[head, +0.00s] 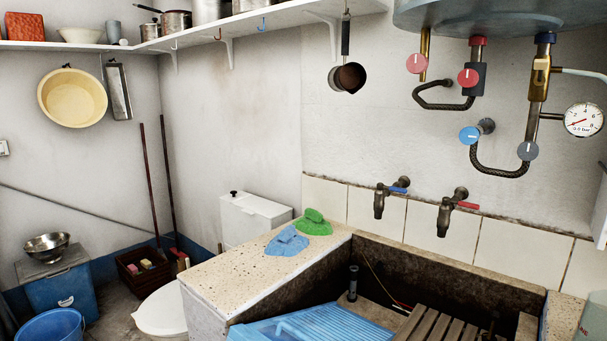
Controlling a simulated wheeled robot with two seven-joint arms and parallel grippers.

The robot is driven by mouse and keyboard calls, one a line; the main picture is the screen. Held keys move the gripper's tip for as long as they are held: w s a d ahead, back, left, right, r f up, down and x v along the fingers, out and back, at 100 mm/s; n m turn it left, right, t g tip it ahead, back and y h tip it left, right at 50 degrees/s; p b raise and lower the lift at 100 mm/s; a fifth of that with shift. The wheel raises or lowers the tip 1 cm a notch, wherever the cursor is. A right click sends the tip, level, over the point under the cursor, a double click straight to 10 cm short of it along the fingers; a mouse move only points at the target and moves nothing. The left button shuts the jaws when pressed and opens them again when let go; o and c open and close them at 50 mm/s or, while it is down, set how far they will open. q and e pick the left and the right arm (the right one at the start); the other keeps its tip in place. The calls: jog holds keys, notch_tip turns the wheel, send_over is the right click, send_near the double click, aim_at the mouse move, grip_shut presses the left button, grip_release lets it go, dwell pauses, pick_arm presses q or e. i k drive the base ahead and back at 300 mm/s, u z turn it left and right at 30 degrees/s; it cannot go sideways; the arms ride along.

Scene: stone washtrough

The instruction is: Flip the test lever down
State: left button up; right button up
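A grey boiler tank (490,14) hangs at the top right. A round pressure gauge (583,120) is to the lower right. Red knobs (417,63) (468,78), a blue knob (469,135) and a grey knob (528,151) sit on the pipes. Neither of my grippers is in view.
Two wall taps, blue-handled (380,200) and red-handled (446,213), project above the stone trough (272,262). Blue and green cloths (287,242) (314,223) lie on its ledge. A blue washboard (318,325) and wooden slats (440,328) are in it. A pot (348,78) hangs left of the pipes.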

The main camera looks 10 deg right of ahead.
aim_at(540, 66)
jog(key=u, duration=1.1)
jog(key=k, duration=0.75)
jog(key=z, duration=1.5)
jog(key=i, duration=0.5)
jog(key=z, duration=0.15)
